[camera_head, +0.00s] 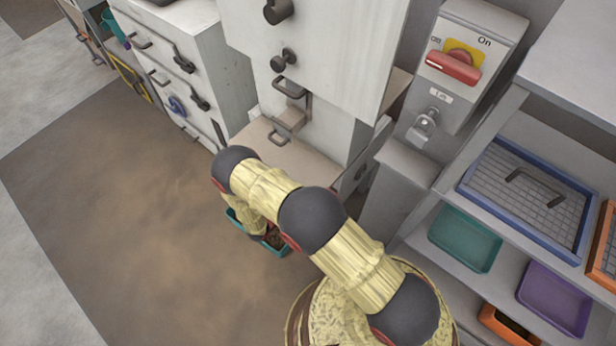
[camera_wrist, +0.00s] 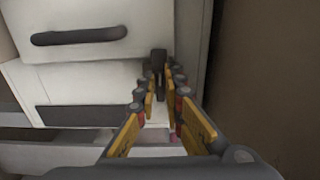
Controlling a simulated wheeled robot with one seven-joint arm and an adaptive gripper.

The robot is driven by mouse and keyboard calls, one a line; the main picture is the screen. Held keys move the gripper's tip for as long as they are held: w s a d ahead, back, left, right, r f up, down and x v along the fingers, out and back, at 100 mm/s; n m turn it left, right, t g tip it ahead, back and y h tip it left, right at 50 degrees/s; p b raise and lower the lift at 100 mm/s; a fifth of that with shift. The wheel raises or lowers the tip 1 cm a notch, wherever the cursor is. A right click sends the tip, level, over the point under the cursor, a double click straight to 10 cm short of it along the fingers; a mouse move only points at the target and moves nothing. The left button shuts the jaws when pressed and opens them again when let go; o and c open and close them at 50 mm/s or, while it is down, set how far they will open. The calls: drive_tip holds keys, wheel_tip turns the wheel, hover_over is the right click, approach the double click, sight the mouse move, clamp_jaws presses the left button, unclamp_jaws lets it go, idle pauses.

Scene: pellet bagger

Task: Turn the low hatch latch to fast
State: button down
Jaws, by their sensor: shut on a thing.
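In the wrist view, a dark upright latch handle (camera_wrist: 158,58) stands at the right edge of a pale panel (camera_wrist: 85,85). My gripper (camera_wrist: 162,90) has its yellow fingers on either side of the handle's lower part and is shut on it. The fingers hide that lower part. The latch's pivot and any marks for its positions cannot be made out. In the head view my arm hides the gripper and the low latch.
A dark bar handle (camera_wrist: 80,36) sits on the panel above left. A switch box with a red knob (camera_head: 454,67) and a shelf with trays (camera_head: 465,238) stand right. Brown floor (camera_head: 120,200) lies open left.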

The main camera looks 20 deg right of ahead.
drive_tip(key=shift+a, duration=0.1)
drive_tip(key=c, duration=1.9)
unclamp_jaws()
drive_tip(key=v, duration=1.2)
